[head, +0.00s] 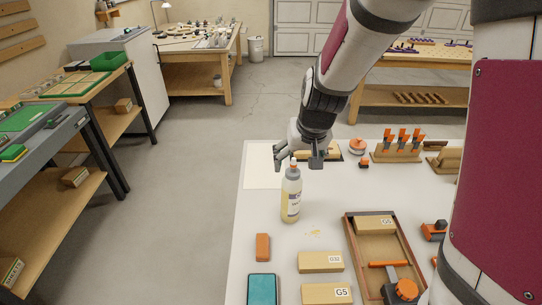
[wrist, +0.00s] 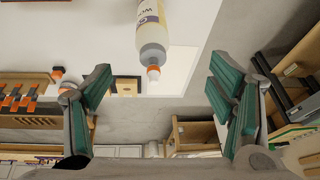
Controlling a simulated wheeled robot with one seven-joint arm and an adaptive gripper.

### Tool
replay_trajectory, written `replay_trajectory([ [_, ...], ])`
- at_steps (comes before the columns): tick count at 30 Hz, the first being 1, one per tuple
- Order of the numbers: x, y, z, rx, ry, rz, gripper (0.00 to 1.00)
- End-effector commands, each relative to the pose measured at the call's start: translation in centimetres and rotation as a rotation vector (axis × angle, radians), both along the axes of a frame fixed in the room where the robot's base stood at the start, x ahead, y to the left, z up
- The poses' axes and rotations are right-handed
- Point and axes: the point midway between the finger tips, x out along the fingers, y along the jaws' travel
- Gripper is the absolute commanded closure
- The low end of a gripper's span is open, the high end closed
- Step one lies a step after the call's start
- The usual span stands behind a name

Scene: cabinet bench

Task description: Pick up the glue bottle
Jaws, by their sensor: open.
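The glue bottle (head: 291,195) stands upright on the white bench, with pale yellow glue, a label, a grey collar and an orange tip. My gripper (head: 298,163) is open and empty at the height of the bottle's top, seemingly just behind it. In the wrist view the bottle (wrist: 152,30) shows at the top centre with its nozzle pointing down the picture. The two green-padded fingers of my gripper (wrist: 165,95) are wide apart on either side of it, and the bottle is not between the pads.
A wooden tray (head: 352,245) with an orange clamp lies right of the bottle. Labelled wooden blocks (head: 321,262), an orange-brown block (head: 263,247) and a teal block (head: 262,288) lie in front. A rack of orange-handled tools (head: 397,153) stands behind right. The bench left of the bottle is clear.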

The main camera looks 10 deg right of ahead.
Motion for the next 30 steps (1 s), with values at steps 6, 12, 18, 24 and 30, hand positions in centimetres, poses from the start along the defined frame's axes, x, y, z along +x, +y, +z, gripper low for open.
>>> replay_trajectory([
  [6, 1.1, -0.6, -1.5, -0.054, -0.01, -0.013, 0.24],
  [12, 2.3, -0.8, -3.8, -0.062, -0.01, -0.017, 0.24],
  [18, 3.7, -1.1, -7.4, -0.061, -0.01, -0.019, 0.24],
  [24, 4.6, -1.1, -9.4, -0.061, -0.012, -0.017, 0.24],
  [30, 5.1, -1.1, -10.6, -0.061, -0.01, -0.017, 0.24],
])
